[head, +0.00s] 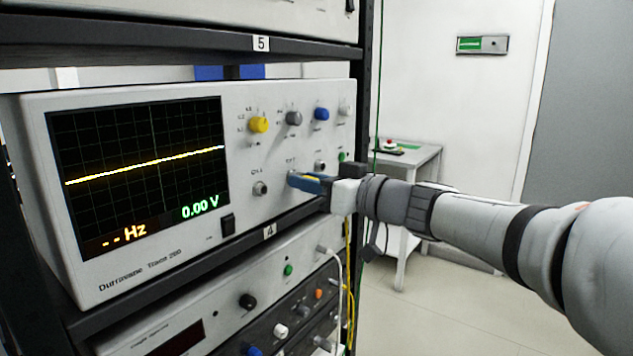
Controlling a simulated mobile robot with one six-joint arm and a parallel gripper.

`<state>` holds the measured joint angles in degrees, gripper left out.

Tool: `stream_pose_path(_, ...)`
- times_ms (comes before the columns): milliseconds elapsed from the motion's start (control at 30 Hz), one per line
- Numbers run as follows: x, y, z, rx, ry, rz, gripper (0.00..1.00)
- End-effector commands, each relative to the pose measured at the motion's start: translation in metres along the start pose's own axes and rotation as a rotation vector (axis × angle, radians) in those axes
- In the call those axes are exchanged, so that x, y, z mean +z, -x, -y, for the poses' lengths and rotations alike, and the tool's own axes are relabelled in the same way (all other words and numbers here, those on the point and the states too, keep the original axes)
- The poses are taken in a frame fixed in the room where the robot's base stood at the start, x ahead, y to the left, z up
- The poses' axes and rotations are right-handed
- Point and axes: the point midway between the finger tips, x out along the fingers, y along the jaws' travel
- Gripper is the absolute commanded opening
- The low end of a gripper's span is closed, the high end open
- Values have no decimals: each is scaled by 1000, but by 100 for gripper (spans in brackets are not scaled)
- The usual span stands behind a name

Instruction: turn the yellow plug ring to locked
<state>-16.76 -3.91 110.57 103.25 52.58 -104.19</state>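My gripper (307,182) is at the front panel of the oscilloscope (150,270), at the middle socket in the lower row. Its blue fingers point left at that socket and cover most of it. No plug ring shows clearly; a thin yellowish strip shows along the fingers, and I cannot tell whether it is the ring or part of the gripper. I cannot see whether the fingers are closed on anything. The oscilloscope screen (140,150) shows a slanted yellow trace, "--Hz" and "0.00 V".
A bare socket (260,188) is left of my gripper and another (320,165) is just above right. Yellow (258,124), grey (293,118) and blue (321,114) knobs sit above. Yellow and white cables (340,265) hang below. The dark rack post (367,80) stands close behind my gripper.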

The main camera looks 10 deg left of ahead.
Motion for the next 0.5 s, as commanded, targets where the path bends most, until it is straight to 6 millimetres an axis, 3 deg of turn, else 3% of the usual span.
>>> stream_pose_path(333, 0, 0, 0, 0, 0, 0, 0)
stream_pose_path(500, 1, -2, 1, -2, -5, 0, 0)
